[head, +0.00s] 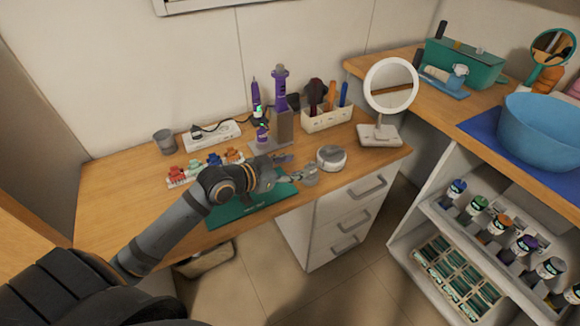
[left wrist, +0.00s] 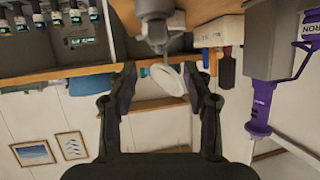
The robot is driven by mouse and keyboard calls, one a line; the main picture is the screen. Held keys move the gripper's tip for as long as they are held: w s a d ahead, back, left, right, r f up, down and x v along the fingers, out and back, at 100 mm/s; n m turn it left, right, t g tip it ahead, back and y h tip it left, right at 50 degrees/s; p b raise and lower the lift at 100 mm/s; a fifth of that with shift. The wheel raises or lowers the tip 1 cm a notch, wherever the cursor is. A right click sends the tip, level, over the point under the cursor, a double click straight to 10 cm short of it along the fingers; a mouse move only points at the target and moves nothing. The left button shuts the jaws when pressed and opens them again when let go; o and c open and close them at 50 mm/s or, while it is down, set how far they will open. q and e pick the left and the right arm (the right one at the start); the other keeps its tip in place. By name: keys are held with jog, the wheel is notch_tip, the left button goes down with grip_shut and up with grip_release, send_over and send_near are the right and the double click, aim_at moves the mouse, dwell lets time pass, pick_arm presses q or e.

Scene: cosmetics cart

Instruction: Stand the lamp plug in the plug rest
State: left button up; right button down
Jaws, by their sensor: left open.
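My left gripper (head: 290,174) is open over the right part of the green mat. Its two fingers (left wrist: 163,90) are wide apart in the left wrist view, with nothing clasped between them. A small grey piece (head: 311,175) lies at the fingertips; I cannot tell whether it is the plug or its rest. A dark plug-like piece with a cord (head: 197,132) lies on a white strip (head: 226,134) at the back left. The white ring lamp (head: 368,84) stands upright at the table's right end; its ring shows inverted in the left wrist view (left wrist: 168,80). My right gripper is out of view.
Behind are a purple styling tool in a grey stand (head: 280,128) and a white brush holder (head: 328,120). Coloured clips (head: 208,161) and a grey cup (head: 164,141) stand left. The green mat (head: 240,211) has clear space.

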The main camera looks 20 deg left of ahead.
pick_arm(q)
jog(key=shift+s+a+r, duration=0.15)
jog(key=shift+s+r, duration=0.15)
jog(key=shift+s, duration=0.3)
dwell(0.7)
